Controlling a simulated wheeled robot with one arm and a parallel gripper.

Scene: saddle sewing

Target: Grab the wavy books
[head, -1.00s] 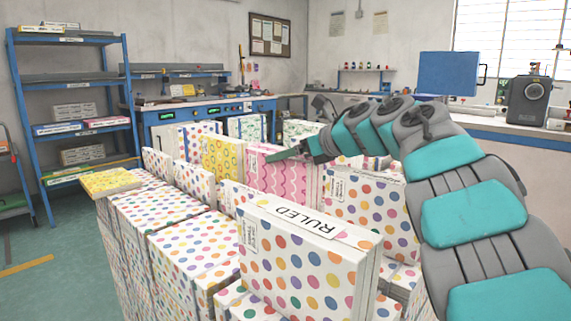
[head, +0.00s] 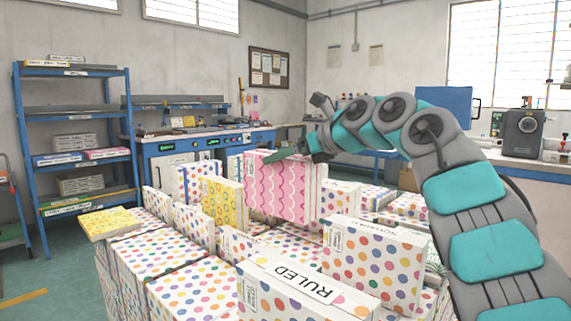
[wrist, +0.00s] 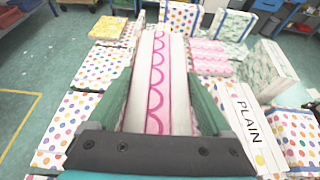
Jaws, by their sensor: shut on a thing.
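A pink book with white wavy lines (head: 282,190) stands upright among the dotted books in the head view. My gripper (head: 284,154) is shut on its top edge and holds it partly above its neighbours. In the wrist view, my green fingers (wrist: 158,78) flank the same pink wavy book (wrist: 157,90). Another pink wavy book or stack (wrist: 210,58) lies flat beyond the right finger. The held book's lower edge is partly hidden by other books in the head view.
Dotted books crowd around, including a RULED one (head: 300,282) in front and a PLAIN one (wrist: 258,125) close right of my fingers. A yellow patterned book (head: 222,203) stands to the left. A blue shelf (head: 75,150) stands farther left, with open floor before it.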

